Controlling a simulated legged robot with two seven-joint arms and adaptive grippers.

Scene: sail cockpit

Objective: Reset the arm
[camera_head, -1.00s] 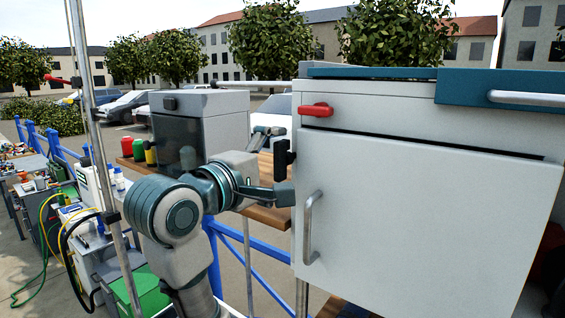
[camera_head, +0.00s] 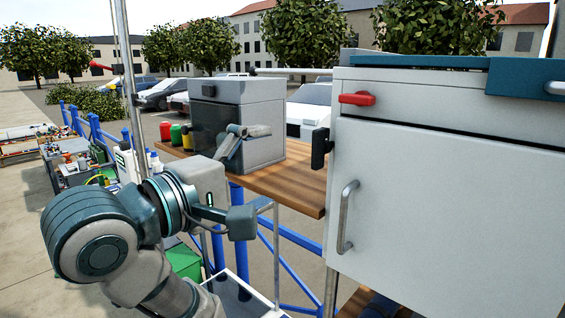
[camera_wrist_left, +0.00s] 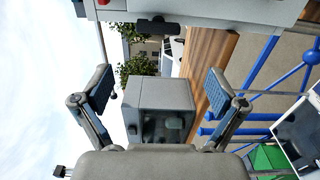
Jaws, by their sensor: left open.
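My left arm comes in from the left in the head view, bent, with its gripper (camera_head: 250,176) in front of the wooden shelf. The gripper's two fingers are spread apart with nothing between them. The left wrist view shows both open fingers (camera_wrist_left: 160,84), with a grey box beyond them. The gripper is left of the large light-grey cabinet (camera_head: 440,200) and apart from its door handle (camera_head: 346,216). The cabinet door looks shut. My right gripper is not in view.
A grey box with a dark front (camera_head: 262,110) stands on the wooden shelf (camera_head: 295,190), beside red, green and yellow containers (camera_head: 176,134). A metal pole (camera_head: 126,70) rises at the left. Blue railings (camera_head: 285,235) run below. A red latch (camera_head: 357,98) sits on the cabinet's top front.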

